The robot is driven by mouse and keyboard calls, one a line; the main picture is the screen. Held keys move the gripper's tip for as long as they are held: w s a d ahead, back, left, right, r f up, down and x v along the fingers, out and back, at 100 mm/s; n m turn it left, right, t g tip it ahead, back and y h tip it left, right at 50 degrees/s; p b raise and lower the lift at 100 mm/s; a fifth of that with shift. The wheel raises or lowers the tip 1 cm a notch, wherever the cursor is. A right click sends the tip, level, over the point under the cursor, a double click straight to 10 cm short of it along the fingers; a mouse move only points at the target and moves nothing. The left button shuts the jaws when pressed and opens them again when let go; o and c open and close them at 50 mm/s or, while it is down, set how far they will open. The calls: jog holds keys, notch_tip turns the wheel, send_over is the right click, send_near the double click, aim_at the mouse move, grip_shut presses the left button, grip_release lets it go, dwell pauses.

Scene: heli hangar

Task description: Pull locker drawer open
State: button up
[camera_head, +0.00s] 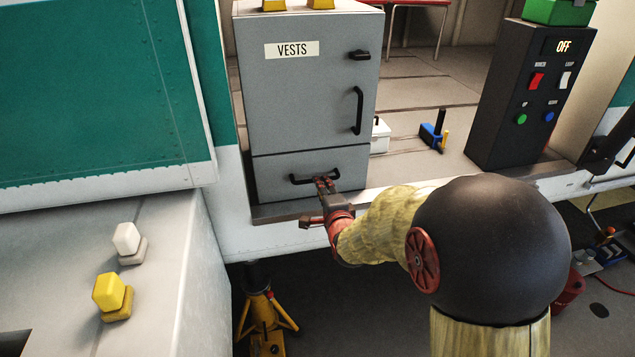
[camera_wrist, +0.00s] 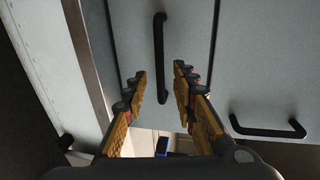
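The grey locker (camera_head: 300,95) labelled VESTS stands on the raised floor. Its bottom drawer (camera_head: 265,185) looks flush with the door above it. The drawer has a black bar handle (camera_head: 305,180). My gripper (camera_head: 325,185) is at the right part of this handle in the head view. In the wrist view my gripper (camera_wrist: 160,76) is open, with its two fingers apart. The drawer handle (camera_wrist: 160,45) appears in the gap between the fingers, touching neither as far as I can see. I cannot tell how deep it sits between them.
The locker door has its own black handle (camera_head: 358,110) and latch (camera_head: 359,55); the door handle also shows in the wrist view (camera_wrist: 268,131). A dark control box (camera_head: 510,120) stands to the right. A teal-and-white panel (camera_head: 85,100) is at left. A floor edge runs below the drawer.

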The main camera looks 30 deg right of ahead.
jog(key=shift+b+x, duration=0.65)
jog(key=shift+x, duration=2.5)
jog(key=shift+c, duration=1)
grip_shut()
